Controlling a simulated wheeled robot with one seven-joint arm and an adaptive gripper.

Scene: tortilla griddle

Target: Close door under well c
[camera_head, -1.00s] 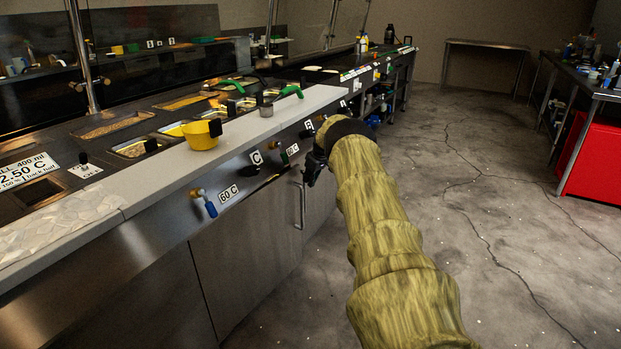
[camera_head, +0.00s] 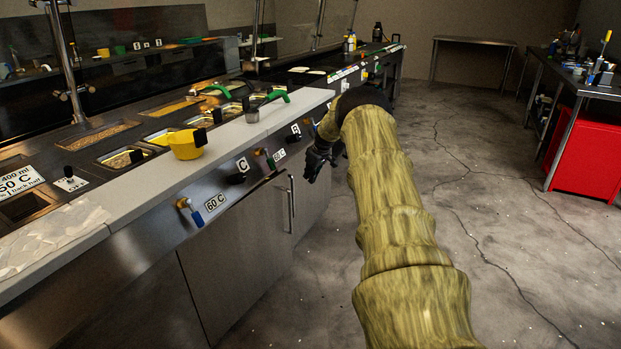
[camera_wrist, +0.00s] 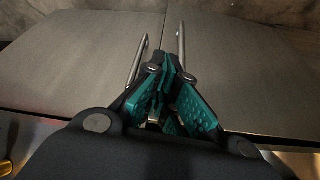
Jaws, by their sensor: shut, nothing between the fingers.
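The well C label (camera_head: 243,164) is on the counter's steel front. Below it is a grey door (camera_head: 238,255) with an upright bar handle (camera_head: 291,204) near its right edge. The door looks flush or nearly so; I cannot tell whether it is fully closed. My gripper (camera_head: 316,166) is shut and empty, in front of the cabinet and to the right of the handle, apparently apart from it. In the wrist view my gripper (camera_wrist: 165,75) points at two grey panels, with one bar handle (camera_wrist: 139,60) to its left and another (camera_wrist: 181,45) to its right.
The concrete floor (camera_head: 480,260) to the right is open. A red cabinet (camera_head: 585,155) stands under the right-hand bench.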

